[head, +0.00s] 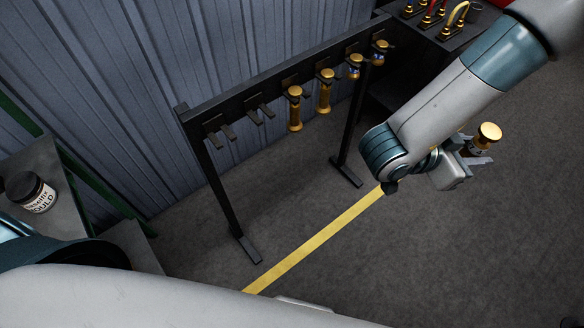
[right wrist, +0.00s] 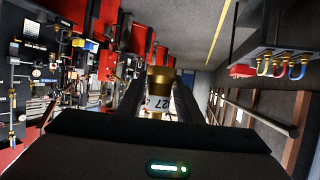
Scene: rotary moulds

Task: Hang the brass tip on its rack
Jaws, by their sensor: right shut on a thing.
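My right gripper (head: 474,154) is shut on the brass tip (head: 488,133), to the right of the rack and apart from it. In the right wrist view the brass tip (right wrist: 160,76) stands between the fingers, with a white label reading 27 upside down. The black rack (head: 246,95) has forked hooks along its rail. The two at the left end, a leftmost hook (head: 219,132) and a second hook (head: 260,112), are empty. Two brass pieces (head: 295,110) (head: 325,92) hang in the middle, and two with blue parts (head: 355,66) (head: 379,52) hang at the right end. My left gripper is out of view.
A dark bench with coloured hose fittings (head: 459,12) stands behind the rack's right end. A labelled black jar (head: 31,192) stands on a grey surface at left. A corrugated wall is behind the rack.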

